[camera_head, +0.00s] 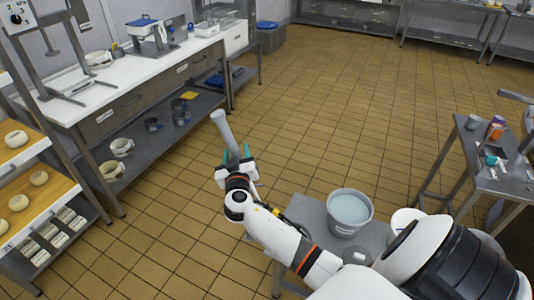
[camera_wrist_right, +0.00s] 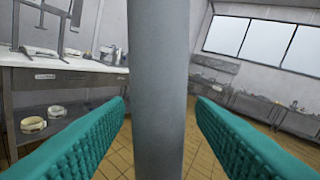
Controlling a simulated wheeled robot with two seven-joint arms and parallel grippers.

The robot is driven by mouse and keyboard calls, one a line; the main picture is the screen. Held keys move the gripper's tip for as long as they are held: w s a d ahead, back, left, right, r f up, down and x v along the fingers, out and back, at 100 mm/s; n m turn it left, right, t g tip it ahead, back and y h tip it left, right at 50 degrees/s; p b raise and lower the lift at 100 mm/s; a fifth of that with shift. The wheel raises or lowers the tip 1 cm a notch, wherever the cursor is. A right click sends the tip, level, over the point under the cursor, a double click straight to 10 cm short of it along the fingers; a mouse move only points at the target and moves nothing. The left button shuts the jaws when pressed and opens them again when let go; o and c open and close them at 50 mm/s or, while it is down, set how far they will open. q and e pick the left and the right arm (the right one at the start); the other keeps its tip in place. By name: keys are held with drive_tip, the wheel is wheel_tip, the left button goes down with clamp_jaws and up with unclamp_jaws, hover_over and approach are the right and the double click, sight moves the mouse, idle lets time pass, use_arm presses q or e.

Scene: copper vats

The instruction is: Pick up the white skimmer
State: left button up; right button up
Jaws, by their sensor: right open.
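My right gripper (camera_head: 232,157) is open, with teal fingers, above the tiled floor left of the low grey table. A pale grey rod (camera_head: 224,130) stands out beyond its fingers. In the right wrist view the same smooth grey rod (camera_wrist_right: 158,90) runs from top to bottom between the two teal fingers of the right gripper (camera_wrist_right: 163,100). I cannot tell whether the fingers touch it, or what the rod belongs to. I cannot make out a white skimmer for certain. My left gripper is not in view.
A grey bucket (camera_head: 348,214) of pale liquid stands on the low grey table (camera_head: 311,207). A white container (camera_head: 403,217) is beside it, partly hidden by my right arm. A workbench (camera_head: 113,91) lines the left wall. A side table (camera_head: 485,182) is at right. The middle floor is clear.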

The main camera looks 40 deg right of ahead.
sight(218, 116)
drive_tip(key=shift+a, duration=0.1)
drive_tip(key=shift+c, duration=1.1)
clamp_jaws()
drive_tip(key=shift+r, duration=0.1)
wheel_tip(218, 116, up, 10)
drive_tip(key=shift+f+b, duration=0.2)
drive_tip(key=shift+b, duration=0.15)
wheel_tip(218, 116, up, 5)
drive_tip(key=p, duration=0.3)
drive_tip(key=shift+r+p, duration=0.95)
drive_tip(key=shift+r, duration=0.25)
